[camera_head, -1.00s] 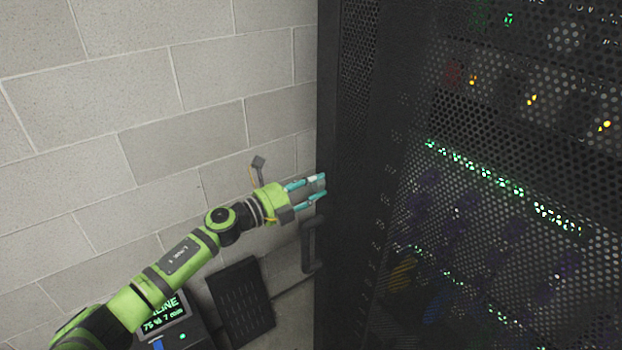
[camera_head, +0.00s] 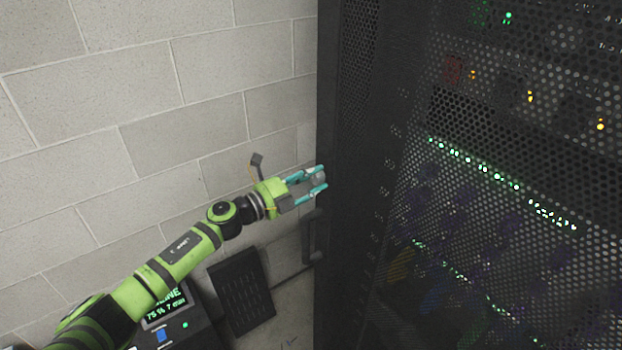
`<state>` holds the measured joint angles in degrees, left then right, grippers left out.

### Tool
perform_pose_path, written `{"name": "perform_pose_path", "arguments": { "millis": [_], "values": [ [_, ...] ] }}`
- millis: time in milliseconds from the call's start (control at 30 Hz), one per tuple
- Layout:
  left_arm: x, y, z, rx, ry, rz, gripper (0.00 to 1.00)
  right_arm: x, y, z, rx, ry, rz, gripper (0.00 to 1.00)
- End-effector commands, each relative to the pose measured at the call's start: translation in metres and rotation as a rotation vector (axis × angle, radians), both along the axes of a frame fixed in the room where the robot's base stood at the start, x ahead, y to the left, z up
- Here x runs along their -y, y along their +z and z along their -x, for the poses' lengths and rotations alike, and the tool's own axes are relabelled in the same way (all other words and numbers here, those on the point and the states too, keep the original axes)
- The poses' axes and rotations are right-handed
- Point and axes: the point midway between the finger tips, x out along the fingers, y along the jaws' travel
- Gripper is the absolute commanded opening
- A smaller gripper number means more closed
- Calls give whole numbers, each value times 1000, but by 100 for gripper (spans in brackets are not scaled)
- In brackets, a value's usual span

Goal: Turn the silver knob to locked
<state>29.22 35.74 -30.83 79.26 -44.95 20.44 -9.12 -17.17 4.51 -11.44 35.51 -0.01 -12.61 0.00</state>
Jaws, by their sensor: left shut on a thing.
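The silver knob (camera_head: 319,177) shows as a small grey piece on the left edge of the black rack door (camera_head: 345,215). My left gripper (camera_head: 321,179) comes in from the left, with one teal finger above the knob and one below it. It is shut on the knob. The fingers hide part of the knob, and I cannot read any lock marking on it. My right gripper is not in view.
A dark door handle (camera_head: 309,242) stands just below my left gripper. The perforated rack door with green and amber lights fills the right side. A pale block wall (camera_head: 150,90) is on the left. A dark slotted panel (camera_head: 241,292) is low in the middle.

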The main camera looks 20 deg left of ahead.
Motion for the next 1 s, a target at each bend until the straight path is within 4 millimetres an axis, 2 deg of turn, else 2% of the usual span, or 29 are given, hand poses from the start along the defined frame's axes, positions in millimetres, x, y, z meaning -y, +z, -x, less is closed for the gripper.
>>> {"name": "perform_pose_path", "arguments": {
  "millis": [33,67,467,567,1000],
  "values": [
    [4,-4,2,-7,-10,0,49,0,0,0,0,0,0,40],
    [4,-4,2,-7,-10,0,60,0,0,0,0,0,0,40],
    [-2,-2,3,-2,-2,-1,60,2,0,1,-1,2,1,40],
    [-8,-3,12,-3,-2,-1,60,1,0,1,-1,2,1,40],
    [-58,-6,80,-7,-5,-1,60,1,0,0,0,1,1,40]
  ]
}}
